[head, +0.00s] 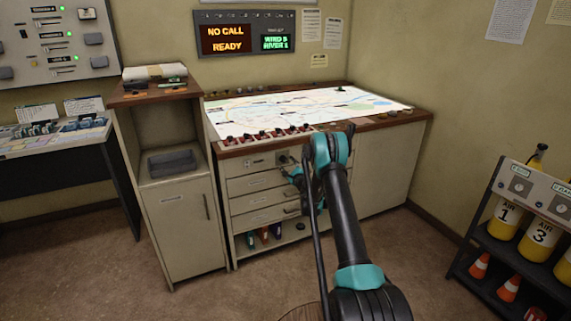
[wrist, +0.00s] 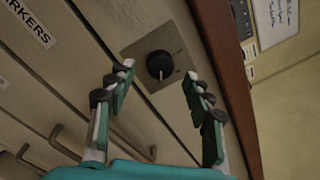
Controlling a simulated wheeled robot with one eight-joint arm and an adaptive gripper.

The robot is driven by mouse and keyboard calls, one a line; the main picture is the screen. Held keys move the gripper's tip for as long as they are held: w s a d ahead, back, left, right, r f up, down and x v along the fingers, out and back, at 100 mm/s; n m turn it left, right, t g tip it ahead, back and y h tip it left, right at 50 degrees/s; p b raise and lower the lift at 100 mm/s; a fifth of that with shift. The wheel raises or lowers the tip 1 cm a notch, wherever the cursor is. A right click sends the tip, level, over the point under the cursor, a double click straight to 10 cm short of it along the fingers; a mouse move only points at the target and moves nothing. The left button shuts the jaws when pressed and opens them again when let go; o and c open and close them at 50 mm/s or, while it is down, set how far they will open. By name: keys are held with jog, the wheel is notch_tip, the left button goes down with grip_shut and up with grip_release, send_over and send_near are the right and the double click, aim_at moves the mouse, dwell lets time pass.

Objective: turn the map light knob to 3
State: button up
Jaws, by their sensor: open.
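A round black knob (wrist: 159,65) sits on a square grey plate (wrist: 150,49) on the cabinet front in the wrist view. Small marks show on the plate, but I cannot read any number or tell the knob's setting. My gripper (wrist: 158,73) is open, with one finger on each side of the knob and visible gaps between. It appears apart from the knob. In the head view my gripper (head: 297,180) is in front of the upper drawers of the map table (head: 383,165), and my arm hides part of that front.
The map table's wooden edge (wrist: 220,45) runs close beside the right finger. Drawer handles (wrist: 75,138) and a drawer labelled MARKERS (wrist: 30,22) are to the left. In the head view a shelf rack with yellow cylinders (head: 503,218) stands at the right; open floor lies at front left.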

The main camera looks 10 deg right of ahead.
jog(key=v, duration=0.9)
jog(key=shift+s, duration=0.2)
jog(key=shift+d, duration=0.1)
jog(key=s+a+r+n+g+y, duration=0.1)
jog(key=s+a+r+n+g, duration=0.35)
jog(key=s+r+n, duration=0.45)
jog(key=s+a+r+n+g+y, duration=0.1)
jog(key=s+a+r+n+g, duration=0.35)
jog(key=s, duration=0.75)
jog(key=s+d+f+n+g+h, duration=0.1)
jog(key=s+d+n+h, duration=0.1)
jog(key=s, duration=1)
jog(key=s+d+f+n+g+h, duration=0.2)
jog(key=s+d+n, duration=0.2)
jog(key=s, duration=0.8)
jog(key=s+d+f+n+g+h, duration=0.1)
jog(key=s+d+f+n+h, duration=0.1)
jog(key=s, duration=1.1)
jog(key=shift+d+n+g+h, duration=0.3)
jog(key=shift+d+n+h, duration=0.3)
jog(key=shift+d+n, duration=0.25)
jog(key=shift+w+a, duration=0.1)
